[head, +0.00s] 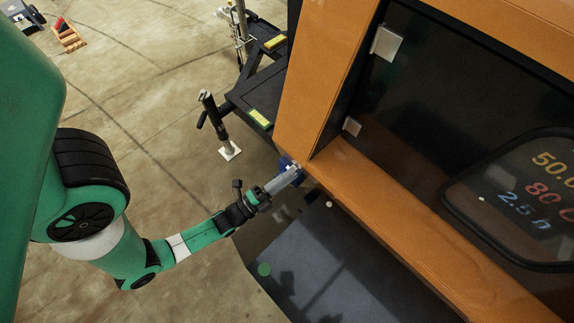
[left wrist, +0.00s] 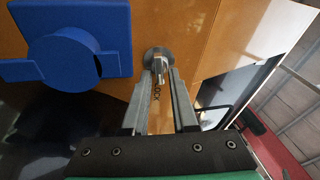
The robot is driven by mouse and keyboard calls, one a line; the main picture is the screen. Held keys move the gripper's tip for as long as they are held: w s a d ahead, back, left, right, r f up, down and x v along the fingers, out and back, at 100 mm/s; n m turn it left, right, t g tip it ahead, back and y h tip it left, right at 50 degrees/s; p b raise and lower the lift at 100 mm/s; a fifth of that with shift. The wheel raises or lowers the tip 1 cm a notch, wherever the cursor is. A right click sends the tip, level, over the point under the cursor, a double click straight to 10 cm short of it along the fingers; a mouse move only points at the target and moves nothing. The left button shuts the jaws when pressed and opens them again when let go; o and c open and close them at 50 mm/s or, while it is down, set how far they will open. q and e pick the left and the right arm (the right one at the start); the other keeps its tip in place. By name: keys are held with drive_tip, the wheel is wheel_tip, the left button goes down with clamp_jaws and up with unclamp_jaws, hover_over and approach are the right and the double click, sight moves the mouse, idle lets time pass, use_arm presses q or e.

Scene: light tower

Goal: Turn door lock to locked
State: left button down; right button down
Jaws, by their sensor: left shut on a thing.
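The door lock (left wrist: 157,53) is a small round grey fitting with a short metallic turning piece, set on an orange panel in the left wrist view. My left gripper (left wrist: 159,76) reaches up to it, its two long grey fingers shut on the turning piece. Dark lettering that seems to read LOCK lies between the fingers. In the head view my left gripper (head: 294,171) meets the lower corner of the orange machine (head: 385,215), and the lock is hidden there. The lock's exact angle is hard to tell. My right gripper is not in view.
A blue bracket (left wrist: 100,22) with a round boss sits close to the lock on the left. A black stand (head: 262,85) with yellow labels is behind the gripper. A dark panel (head: 335,262) lies below the machine. Open floor (head: 140,90) extends to the left.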

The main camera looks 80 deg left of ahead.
use_arm(q)
drive_tip(key=shift+f+m, duration=0.1)
drive_tip(key=shift+m, duration=0.9)
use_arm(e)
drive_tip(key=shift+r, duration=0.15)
use_arm(q)
drive_tip(key=c, duration=0.9)
unclamp_jaws()
drive_tip(key=shift+w, duration=0.1)
